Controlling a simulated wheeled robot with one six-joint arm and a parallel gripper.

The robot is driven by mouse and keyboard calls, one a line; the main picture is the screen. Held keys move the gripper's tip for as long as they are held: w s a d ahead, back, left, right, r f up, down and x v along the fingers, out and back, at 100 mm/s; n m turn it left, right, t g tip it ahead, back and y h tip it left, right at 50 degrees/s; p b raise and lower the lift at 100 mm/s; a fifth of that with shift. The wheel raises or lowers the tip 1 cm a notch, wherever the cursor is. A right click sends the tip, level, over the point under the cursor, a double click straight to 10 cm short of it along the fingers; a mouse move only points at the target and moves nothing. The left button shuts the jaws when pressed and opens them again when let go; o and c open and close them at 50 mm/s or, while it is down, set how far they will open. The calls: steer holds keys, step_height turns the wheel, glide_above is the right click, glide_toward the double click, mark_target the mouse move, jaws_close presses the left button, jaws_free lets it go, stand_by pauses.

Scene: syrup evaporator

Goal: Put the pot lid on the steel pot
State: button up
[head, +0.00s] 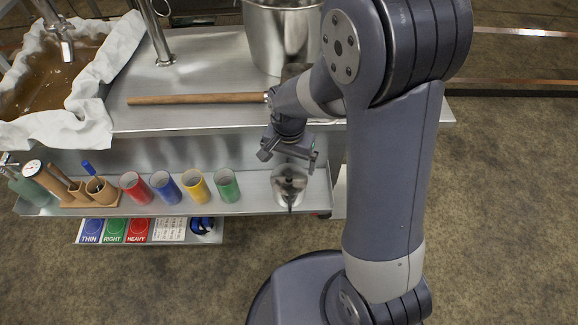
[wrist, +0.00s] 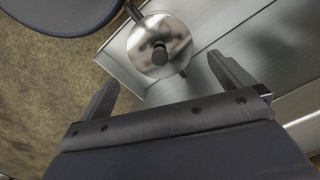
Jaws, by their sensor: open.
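The pot lid (head: 283,196) is a shiny round steel disc with a dark knob, lying on the lower shelf at its right end. In the wrist view the lid (wrist: 140,50) shows knob up, ahead of my fingers. My gripper (head: 288,158) is open and empty, above and just behind the lid in the head view. In the wrist view my gripper (wrist: 163,72) has its two fingers spread, with the knob between their lines and no contact visible. The steel pot (head: 272,42) stands on the upper counter, its right side partly hidden by my arm.
A wooden-handled tool (head: 195,99) lies on the counter (head: 215,60) left of my gripper. Red, blue, yellow and green cups (head: 227,186) stand on the shelf left of the lid. A cloth-lined basin (head: 95,75) is at far left. Open floor (head: 510,200) lies right.

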mark_target(289, 172)
step_height(289, 172, up, 6)
steer(key=p, duration=0.1)
steer(key=shift+c, duration=0.2)
stand_by(1.3)
